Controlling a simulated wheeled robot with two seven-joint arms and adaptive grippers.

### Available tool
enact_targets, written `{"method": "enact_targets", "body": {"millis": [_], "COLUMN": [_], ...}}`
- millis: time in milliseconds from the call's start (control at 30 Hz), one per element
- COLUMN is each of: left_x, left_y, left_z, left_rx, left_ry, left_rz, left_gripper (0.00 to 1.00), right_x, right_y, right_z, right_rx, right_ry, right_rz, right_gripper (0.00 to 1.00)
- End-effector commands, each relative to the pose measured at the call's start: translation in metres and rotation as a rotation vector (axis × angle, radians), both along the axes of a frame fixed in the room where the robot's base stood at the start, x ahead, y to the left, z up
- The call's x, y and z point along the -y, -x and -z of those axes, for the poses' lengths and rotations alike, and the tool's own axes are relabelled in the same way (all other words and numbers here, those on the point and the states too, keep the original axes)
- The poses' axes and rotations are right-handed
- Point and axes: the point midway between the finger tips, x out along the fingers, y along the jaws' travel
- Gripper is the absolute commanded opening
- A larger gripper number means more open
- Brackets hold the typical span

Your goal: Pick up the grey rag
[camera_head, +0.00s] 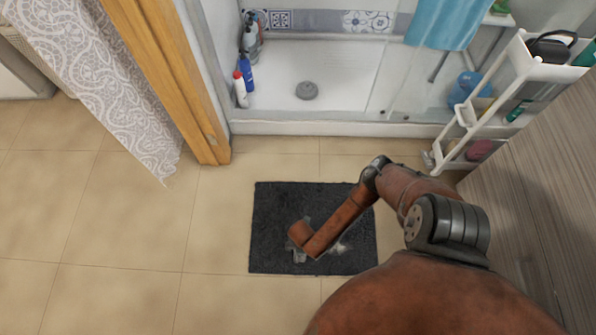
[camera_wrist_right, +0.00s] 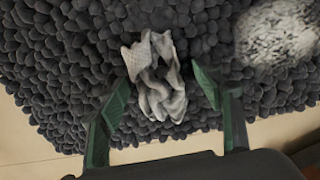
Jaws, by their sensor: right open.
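The grey rag (camera_wrist_right: 160,80) lies crumpled on a dark bobbled mat (camera_head: 275,205). In the right wrist view it sits between the two green fingers of my right gripper (camera_wrist_right: 163,92), which is open. The fingers stand to either side of the rag and do not appear closed on it. In the head view my right arm reaches over the mat and covers most of the gripper and rag; I cannot clearly make out the rag there. My left gripper is not in view.
A pale speckled patch (camera_wrist_right: 278,32) lies on the mat beside the rag. A white cart (camera_head: 521,62) stands at the right, a shower tray with bottles (camera_head: 241,88) at the back. A wooden door frame (camera_head: 165,75) and patterned curtain (camera_head: 90,70) are at left. Floor left of the mat is clear.

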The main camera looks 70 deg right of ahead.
Motion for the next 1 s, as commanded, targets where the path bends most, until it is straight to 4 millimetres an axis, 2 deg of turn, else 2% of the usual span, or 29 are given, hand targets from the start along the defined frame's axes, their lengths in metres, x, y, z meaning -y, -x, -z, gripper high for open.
{"method": "enact_targets", "body": {"millis": [133, 600, 1000], "left_x": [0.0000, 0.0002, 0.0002], "left_y": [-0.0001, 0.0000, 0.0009], "left_z": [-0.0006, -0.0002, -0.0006], "left_rx": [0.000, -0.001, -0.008], "left_ry": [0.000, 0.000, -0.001], "left_rz": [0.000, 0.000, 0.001], "left_gripper": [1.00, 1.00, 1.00], "right_x": [-0.0001, 0.0000, 0.0001], "right_y": [-0.0005, 0.0000, -0.0003], "right_z": [-0.0007, -0.0004, -0.0032], "right_rx": [0.001, 0.000, 0.001], "right_ry": [0.000, 0.000, 0.000], "right_rz": [0.000, 0.000, 0.000], "right_gripper": [0.60, 0.28, 0.28]}}
